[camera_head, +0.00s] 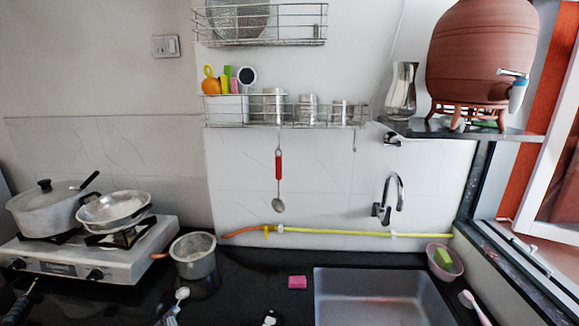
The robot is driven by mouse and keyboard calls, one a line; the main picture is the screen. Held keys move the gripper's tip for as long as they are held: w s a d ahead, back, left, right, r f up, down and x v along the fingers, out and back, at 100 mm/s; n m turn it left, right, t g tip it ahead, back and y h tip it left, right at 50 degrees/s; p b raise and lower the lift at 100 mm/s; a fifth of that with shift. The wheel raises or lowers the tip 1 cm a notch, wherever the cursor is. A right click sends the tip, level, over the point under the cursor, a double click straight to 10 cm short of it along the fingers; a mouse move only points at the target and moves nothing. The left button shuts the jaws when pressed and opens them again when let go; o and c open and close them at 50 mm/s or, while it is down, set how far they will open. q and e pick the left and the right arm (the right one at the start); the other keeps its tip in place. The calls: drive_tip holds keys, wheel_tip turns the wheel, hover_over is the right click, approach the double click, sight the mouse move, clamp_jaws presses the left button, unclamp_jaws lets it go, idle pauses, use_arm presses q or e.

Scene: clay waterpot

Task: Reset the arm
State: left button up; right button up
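The reddish-brown clay waterpot (478,50) stands upright on a red-brown stand (470,112) on the dark corner shelf (420,130) at the upper right. Its tap (516,90) has a grey-blue body and points down. A shiny metal tumbler (402,92) stands on the same shelf, just left of the pot. I make out neither of my grippers in the head view. A small black-and-white item (270,318) is cut off by the bottom edge, and I cannot tell what it is.
A stove (100,262) with a lidded pot (45,210) and a pan (113,208) is at left. A saucepan (193,257) stands beside it. A sink (380,298) lies front right under a faucet (392,195). A wire rack (290,112) hangs on the wall. The counter between saucepan and sink is mostly clear.

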use_arm(q)
drive_tip(key=s+d+f+n+g+h, duration=0.3)
drive_tip(key=s+f+n+g, duration=0.35)
drive_tip(key=s, duration=0.85)
drive_tip(key=s+f+m+g, duration=0.1)
drive_tip(key=s+f, duration=0.1)
drive_tip(key=f, duration=1.7)
drive_tip(key=s+f+g, duration=0.1)
drive_tip(key=s+f, duration=0.1)
drive_tip(key=f, duration=1.8)
drive_tip(key=s+a+f, duration=0.2)
drive_tip(key=s+f, duration=0.6)
drive_tip(key=s, duration=0.2)
drive_tip(key=s+a+f+g, duration=0.1)
drive_tip(key=s+a+f, duration=0.1)
drive_tip(key=s+f, duration=0.6)
drive_tip(key=shift+s+a+f+y, duration=0.15)
drive_tip(key=shift+s+f+y, duration=0.2)
drive_tip(key=shift+s, duration=0.8)
